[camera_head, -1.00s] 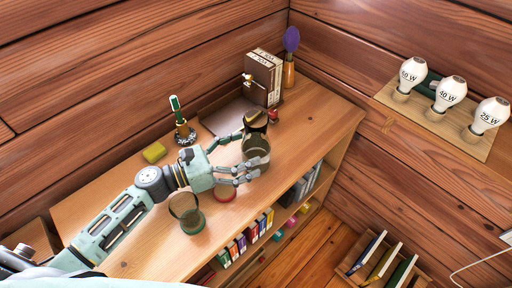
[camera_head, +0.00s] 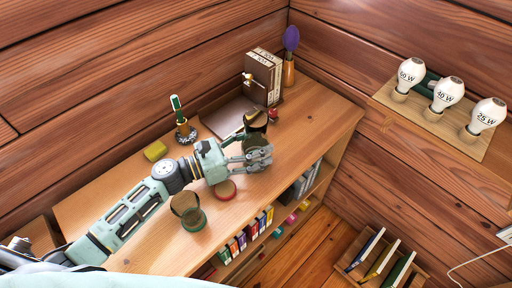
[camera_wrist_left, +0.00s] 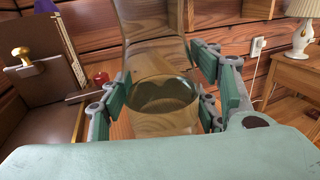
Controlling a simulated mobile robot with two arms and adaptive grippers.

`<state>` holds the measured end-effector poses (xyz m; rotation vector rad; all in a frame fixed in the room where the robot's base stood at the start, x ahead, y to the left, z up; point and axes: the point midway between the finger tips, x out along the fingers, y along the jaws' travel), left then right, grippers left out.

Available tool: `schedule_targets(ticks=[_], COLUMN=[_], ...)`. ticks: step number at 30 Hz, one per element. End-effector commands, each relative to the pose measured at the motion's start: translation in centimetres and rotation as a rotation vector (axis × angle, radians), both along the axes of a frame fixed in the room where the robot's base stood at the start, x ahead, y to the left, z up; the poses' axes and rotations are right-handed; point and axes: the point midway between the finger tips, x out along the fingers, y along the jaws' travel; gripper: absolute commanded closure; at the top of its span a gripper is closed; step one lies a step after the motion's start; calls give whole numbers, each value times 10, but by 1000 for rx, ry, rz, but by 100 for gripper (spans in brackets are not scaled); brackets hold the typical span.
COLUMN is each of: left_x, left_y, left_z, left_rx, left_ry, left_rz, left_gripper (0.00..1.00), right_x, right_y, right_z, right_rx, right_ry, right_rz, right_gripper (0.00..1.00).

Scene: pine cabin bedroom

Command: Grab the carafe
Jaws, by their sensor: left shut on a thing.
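The carafe (camera_head: 254,137) is a smoky, see-through glass vessel with a dark upper part, upright over the right part of the wooden shelf top. My left gripper (camera_head: 249,156) reaches it from the left with its fingers shut around its body. In the left wrist view the carafe (camera_wrist_left: 160,60) fills the space between the green finger pads of my left gripper (camera_wrist_left: 165,97). The fingers hide part of its lower body in the head view, and I cannot tell whether its base touches the shelf. My right gripper does not show.
A tinted glass (camera_head: 187,210) and a red coaster (camera_head: 225,190) are beside my left arm. Behind stand a yellow sponge (camera_head: 155,150), a brush holder (camera_head: 185,134) and a brown box (camera_head: 263,78). Bulbs (camera_head: 447,94) sit on a board at right.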

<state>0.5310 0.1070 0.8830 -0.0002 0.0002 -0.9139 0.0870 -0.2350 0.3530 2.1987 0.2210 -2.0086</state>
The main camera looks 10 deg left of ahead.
Motion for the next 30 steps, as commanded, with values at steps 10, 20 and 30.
schedule_targets(ticks=[10,20,30], left_x=[0,1,1], left_y=[0,0,0], left_z=[0,3,16], left_rx=[1,-2,0], left_ry=[1,-4,-5], left_rz=[0,0,0], left_gripper=[92,95,95], right_x=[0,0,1], right_y=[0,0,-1], right_z=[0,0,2], right_rx=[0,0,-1], right_ry=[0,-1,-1], right_rz=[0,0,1], right_gripper=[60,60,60])
